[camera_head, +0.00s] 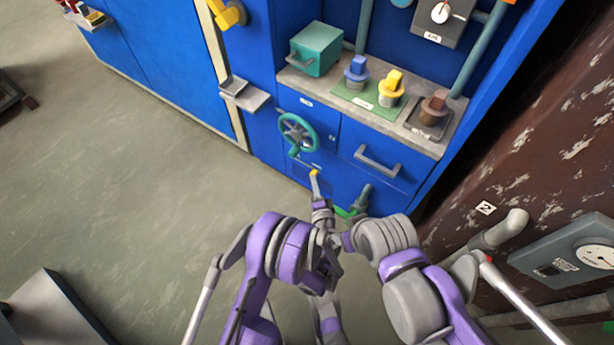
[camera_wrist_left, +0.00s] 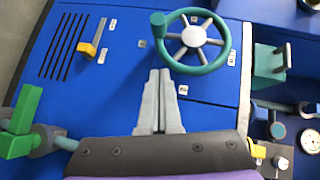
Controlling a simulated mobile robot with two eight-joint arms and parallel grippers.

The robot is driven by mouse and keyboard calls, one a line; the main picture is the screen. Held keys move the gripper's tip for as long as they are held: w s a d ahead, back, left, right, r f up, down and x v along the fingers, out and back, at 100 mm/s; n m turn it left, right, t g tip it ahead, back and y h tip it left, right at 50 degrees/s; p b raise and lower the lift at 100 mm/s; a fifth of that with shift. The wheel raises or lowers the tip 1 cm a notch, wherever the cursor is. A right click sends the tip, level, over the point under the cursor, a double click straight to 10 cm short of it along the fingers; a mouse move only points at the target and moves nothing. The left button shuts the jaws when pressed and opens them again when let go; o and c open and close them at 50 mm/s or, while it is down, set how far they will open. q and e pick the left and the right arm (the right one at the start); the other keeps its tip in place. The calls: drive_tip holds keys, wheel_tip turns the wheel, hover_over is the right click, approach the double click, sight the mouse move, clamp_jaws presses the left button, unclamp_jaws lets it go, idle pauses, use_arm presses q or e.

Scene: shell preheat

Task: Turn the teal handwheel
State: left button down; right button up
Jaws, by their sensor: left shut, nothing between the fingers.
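The teal handwheel (camera_head: 297,132) is on the blue cabinet front, below the counter. It has a teal rim, spokes and a grey hub. In the left wrist view the handwheel (camera_wrist_left: 222,57) fills the upper middle right, with its teal crank knob (camera_wrist_left: 158,24) at the rim's left. My left gripper (camera_head: 316,184) is near the cabinet front, below the wheel in the head view. In the left wrist view its grey fingers (camera_wrist_left: 160,74) are together, empty, beside the wheel's lower left rim and apart from it in the picture. My right gripper cannot be made out.
A yellow-tipped lever (camera_wrist_left: 88,49) is left of the fingers in the wrist view. A green handle (camera_wrist_left: 22,120) sticks out at lower left. A drawer with a grey handle (camera_head: 379,161) is right of the wheel. The floor (camera_head: 150,200) at left is mostly clear.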

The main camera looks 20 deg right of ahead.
use_arm(q)
approach(300, 150)
drive_tip(key=w+d, duration=0.2)
drive_tip(key=shift+w+a+f+b, duration=0.25)
drive_tip(key=shift+w+a+b, duration=0.1)
drive_tip(key=shift+w, duration=0.2)
drive_tip(key=shift+w+a+f+b, duration=0.25)
drive_tip(key=shift+w+a+b, duration=0.05)
drive_tip(key=shift+w, duration=0.2)
drive_tip(key=shift+w+a+f, duration=0.1)
drive_tip(key=shift+w+a, duration=0.2)
drive_tip(key=shift+w, duration=0.1)
